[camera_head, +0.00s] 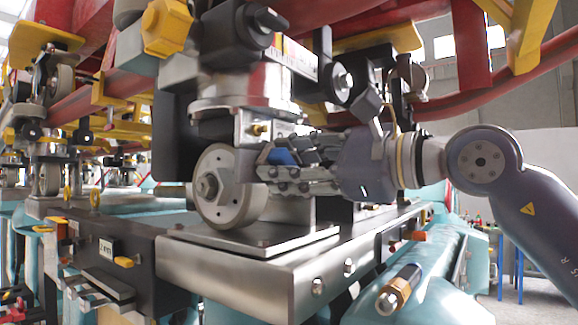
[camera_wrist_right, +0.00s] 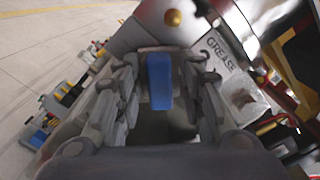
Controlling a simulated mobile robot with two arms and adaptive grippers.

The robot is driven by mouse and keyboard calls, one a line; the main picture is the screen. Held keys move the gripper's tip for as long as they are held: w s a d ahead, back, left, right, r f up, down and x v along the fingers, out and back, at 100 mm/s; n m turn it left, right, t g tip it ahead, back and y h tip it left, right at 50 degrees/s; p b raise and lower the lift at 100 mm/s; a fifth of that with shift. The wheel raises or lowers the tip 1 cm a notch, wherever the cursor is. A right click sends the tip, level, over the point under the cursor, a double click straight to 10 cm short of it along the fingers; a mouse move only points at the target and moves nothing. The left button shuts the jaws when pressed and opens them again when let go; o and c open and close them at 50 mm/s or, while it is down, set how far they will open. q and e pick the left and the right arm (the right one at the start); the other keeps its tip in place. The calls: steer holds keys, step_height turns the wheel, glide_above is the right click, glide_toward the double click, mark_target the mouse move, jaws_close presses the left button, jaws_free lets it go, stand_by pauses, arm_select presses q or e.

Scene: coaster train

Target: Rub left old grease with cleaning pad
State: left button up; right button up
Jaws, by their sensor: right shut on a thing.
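My right gripper (camera_head: 272,168) reaches in from the right and is shut on a blue cleaning pad (camera_head: 284,157), beside the large grey wheel (camera_head: 232,187). In the right wrist view the blue pad (camera_wrist_right: 160,82) sits between the two fingers of my right gripper (camera_wrist_right: 161,62), near their tips. A label reading GREASE (camera_wrist_right: 222,50) is to the right of the pad there. Below it, a brownish smudge (camera_wrist_right: 243,98) shows on a pale surface. I cannot tell whether this smudge is the left old grease. My left gripper is not in view.
The wheel stands over a flat metal plate (camera_head: 238,240) on the train's chassis. A dark bracket with a round cap (camera_head: 341,82) hangs close above my right gripper. Red rails (camera_head: 452,106) and yellow supports cross overhead. Open floor (camera_wrist_right: 55,50) shows at left in the wrist view.

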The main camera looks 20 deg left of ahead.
mark_target(240, 164)
steer(key=shift+s+a+f+b, duration=0.15)
steer(key=shift+s+a+b, duration=0.1)
steer(key=shift+s+b, duration=0.35)
steer(key=shift+s+a, duration=0.25)
steer(key=shift+s, duration=0.55)
steer(key=shift+s+a+b, duration=0.1)
steer(key=shift+s+b, duration=0.1)
steer(key=shift+b, duration=0.25)
steer(key=shift+s+a+b, duration=0.25)
steer(key=shift+s+b, duration=0.35)
steer(key=shift+s, duration=0.1)
steer(key=shift+s+a, duration=0.25)
steer(key=shift+s, duration=0.35)
steer(key=shift+b+v, duration=0.6)
steer(key=shift+v, duration=0.15)
steer(key=shift+b+v, duration=0.6)
steer(key=shift+v, duration=1.6)
